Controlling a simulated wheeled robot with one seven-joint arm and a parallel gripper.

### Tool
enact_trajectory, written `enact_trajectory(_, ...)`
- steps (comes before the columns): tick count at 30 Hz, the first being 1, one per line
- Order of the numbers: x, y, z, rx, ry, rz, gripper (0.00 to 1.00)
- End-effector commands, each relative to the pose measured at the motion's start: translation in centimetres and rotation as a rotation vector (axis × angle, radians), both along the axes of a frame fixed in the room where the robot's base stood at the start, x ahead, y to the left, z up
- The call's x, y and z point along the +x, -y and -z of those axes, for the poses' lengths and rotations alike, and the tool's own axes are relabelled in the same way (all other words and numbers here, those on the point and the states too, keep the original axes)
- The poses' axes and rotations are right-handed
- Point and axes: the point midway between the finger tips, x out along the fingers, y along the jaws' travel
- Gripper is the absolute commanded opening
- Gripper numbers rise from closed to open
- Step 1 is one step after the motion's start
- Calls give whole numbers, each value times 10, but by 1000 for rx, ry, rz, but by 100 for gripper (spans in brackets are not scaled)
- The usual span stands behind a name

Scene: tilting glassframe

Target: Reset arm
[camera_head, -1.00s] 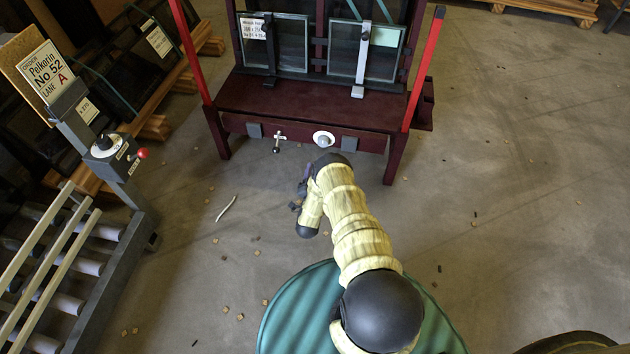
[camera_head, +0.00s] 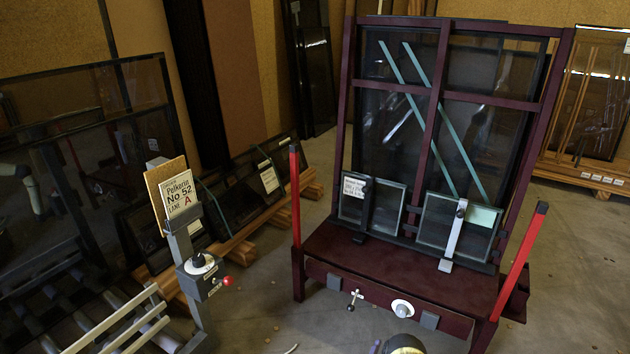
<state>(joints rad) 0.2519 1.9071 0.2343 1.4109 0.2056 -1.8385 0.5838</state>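My arm (camera_head: 405,344) shows only as a small dark and pale piece at the bottom edge of the head view, just in front of the dark red glass frame stand (camera_head: 400,272). My gripper is out of view below the picture. The stand's front beam carries a white round knob (camera_head: 402,308) and a small metal cross-shaped handle (camera_head: 354,299). Two small glass panes stand on its ledge, a left one (camera_head: 385,212) with a white label and a right one (camera_head: 452,230) with a pale green patch, each behind an upright clamp.
At left stands a grey post with a sign reading "Pelkorin No 52 Lane A" (camera_head: 178,192), a control box with a red knob (camera_head: 227,281) and a roller rack (camera_head: 120,325). Dark panes lean on wooden rails behind. A red post (camera_head: 520,262) rises at the stand's right. Floor at right is clear.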

Motion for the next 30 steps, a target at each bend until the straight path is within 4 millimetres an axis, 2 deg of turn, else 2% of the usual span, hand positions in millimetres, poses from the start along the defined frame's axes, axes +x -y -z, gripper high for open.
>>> enact_trajectory(9, 73, -20, -70, 14, -180, -159, 61)
enact_trajectory(15, 101, -40, -124, -2, -331, -278, 61)
enact_trajectory(18, 108, -50, -152, -18, -407, -333, 61)
enact_trajectory(23, 107, -65, -196, -48, -531, -420, 61)
enact_trajectory(30, 83, -86, -261, -105, -720, -537, 61)
